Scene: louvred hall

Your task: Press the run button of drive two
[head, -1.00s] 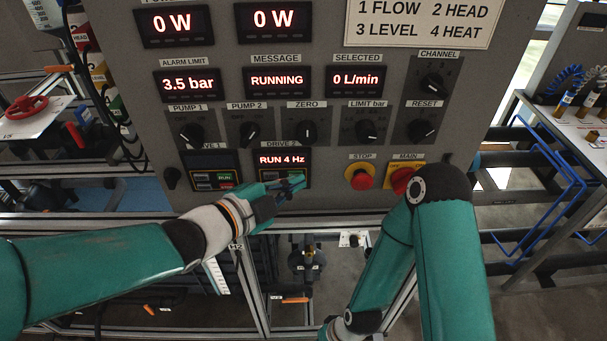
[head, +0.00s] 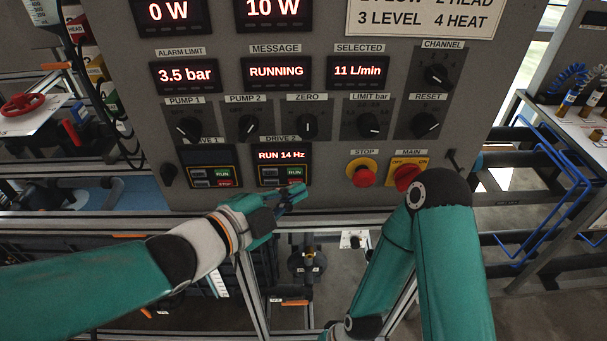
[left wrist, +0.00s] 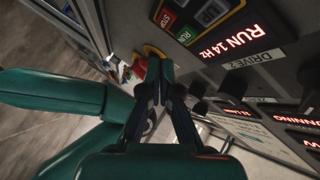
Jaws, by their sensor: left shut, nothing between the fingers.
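The drive two unit (head: 264,157) is a small black panel in the lower middle of the grey cabinet, and its display reads RUN 14 Hz. Its green run button (head: 295,172) is uncovered, and it also shows in the left wrist view (left wrist: 184,37) beside the red stop key (left wrist: 168,18). My left gripper (head: 300,192) is shut and empty, just below the drive unit and apart from the run button. In the left wrist view its fingertips (left wrist: 160,68) are together, short of the button. My right arm reaches down at the lower right; its gripper is out of view.
The drive one unit (head: 209,166) sits to the left. A red stop button (head: 363,174) on yellow and a red main switch (head: 407,175) sit to the right. Several knobs line the row above. A metal frame rail (head: 330,220) runs below the cabinet.

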